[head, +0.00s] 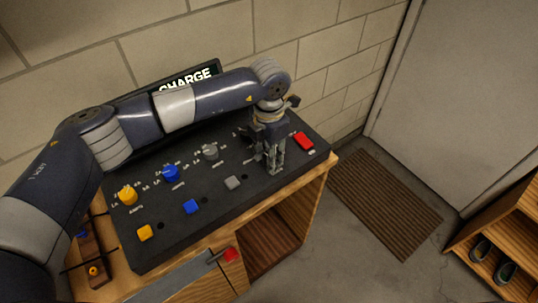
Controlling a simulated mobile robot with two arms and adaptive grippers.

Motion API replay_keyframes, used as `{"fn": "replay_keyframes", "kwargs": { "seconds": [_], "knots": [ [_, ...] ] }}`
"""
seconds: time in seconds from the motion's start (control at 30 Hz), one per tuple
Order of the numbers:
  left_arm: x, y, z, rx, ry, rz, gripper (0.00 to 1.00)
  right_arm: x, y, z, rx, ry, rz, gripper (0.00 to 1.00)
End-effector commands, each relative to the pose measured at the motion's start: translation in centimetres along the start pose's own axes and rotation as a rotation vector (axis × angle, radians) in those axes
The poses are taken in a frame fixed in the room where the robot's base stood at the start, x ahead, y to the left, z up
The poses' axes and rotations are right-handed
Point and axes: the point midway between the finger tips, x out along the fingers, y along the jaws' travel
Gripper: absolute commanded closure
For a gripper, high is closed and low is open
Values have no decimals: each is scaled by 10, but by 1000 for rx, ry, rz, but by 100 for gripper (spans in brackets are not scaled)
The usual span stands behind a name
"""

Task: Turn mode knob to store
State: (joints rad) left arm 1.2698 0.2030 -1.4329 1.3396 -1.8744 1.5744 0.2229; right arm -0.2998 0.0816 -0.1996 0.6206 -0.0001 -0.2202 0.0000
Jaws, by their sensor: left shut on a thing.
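A black charger panel (215,213) lies on a wooden cabinet. A yellow knob (128,195), a blue knob (171,174) and a grey knob (210,152) stand in a row on it. My left gripper (272,165) points down at the right end of this row, before the red button (303,141). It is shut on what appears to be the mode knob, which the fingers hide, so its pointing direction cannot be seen. A display (187,80) behind the panel reads "CHARGE", partly covered by my left arm. My right gripper is not in view.
A red-handled tool (230,254) is at the cabinet's front. A brown mat (385,203) and a shoe shelf (500,245) are at right. A block wall stands close behind.

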Motion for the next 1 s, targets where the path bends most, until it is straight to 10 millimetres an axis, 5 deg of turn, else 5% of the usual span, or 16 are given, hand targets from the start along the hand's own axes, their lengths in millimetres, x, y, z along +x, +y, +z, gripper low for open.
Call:
{"fn": "replay_keyframes", "kwargs": {
  "seconds": [0.6, 1.0],
  "knots": [
    [4, 3, 1, 437, -1, 5, 94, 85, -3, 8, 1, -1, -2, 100],
    [0, 3, 1, 639, -1, 3, 94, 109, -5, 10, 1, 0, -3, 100]
  ]
}}
